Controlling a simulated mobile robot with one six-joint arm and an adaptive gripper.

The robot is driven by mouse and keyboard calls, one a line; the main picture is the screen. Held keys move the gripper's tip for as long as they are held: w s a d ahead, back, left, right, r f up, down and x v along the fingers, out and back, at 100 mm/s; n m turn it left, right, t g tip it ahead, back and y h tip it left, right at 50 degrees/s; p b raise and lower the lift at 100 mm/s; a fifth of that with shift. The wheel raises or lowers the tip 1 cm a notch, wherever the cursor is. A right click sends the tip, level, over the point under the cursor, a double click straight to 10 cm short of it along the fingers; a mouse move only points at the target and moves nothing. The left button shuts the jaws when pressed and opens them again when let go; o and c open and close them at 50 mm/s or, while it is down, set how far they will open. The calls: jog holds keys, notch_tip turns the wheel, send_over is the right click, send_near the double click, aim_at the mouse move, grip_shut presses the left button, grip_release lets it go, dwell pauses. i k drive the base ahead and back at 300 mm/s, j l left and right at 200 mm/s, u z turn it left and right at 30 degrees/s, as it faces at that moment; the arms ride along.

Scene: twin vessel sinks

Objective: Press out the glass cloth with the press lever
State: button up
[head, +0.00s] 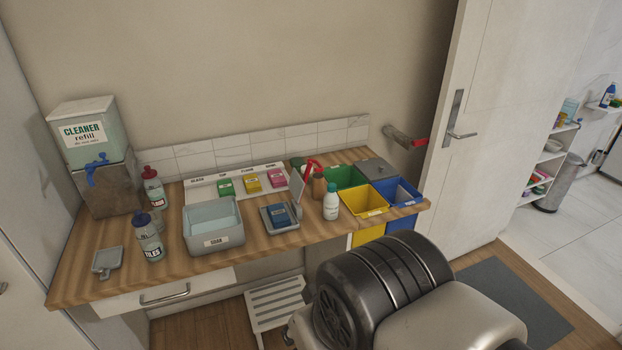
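A folded blue cloth (279,215) lies on a small grey press (268,226) on the wooden counter. It appears to be the glass cloth, as the leftmost place on the labelled white board (203,190) is empty. A grey plate, seemingly the press lever (298,186), stands raised at the back right of the press, apart from the cloth. A grey water basin (213,239) stands just left of the press. My gripper is not in view.
Green, yellow and blue bins (375,212) stand right of a white bottle (331,202) and a red-trigger sprayer (318,185). Left are a cleaner dispenser (85,130), bottles (148,240) and a small grey tray (107,262). A white step stool (275,301) stands below the counter.

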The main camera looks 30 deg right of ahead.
aim_at(297, 185)
jog(key=k+l+u, duration=0.1)
jog(key=l, duration=0.35)
jog(key=k+l+u, duration=0.1)
jog(key=l, duration=0.35)
jog(key=k+l+u, duration=0.15)
jog(key=l, duration=0.25)
jog(key=k+l+u, duration=0.1)
jog(key=l, duration=0.35)
jog(key=k+l+u, duration=0.1)
jog(key=l, duration=0.3)
jog(key=k+l+u, duration=0.1)
jog(key=l, duration=0.3)
jog(key=k+l+u, duration=0.15)
jog(key=k+l, duration=0.15)
jog(key=i+l+u, duration=0.1)
jog(key=i+l, duration=0.3)
jog(key=i, duration=0.2)
jog(key=i+l+u, duration=0.1)
jog(key=i+l, duration=0.35)
jog(key=i, duration=0.1)
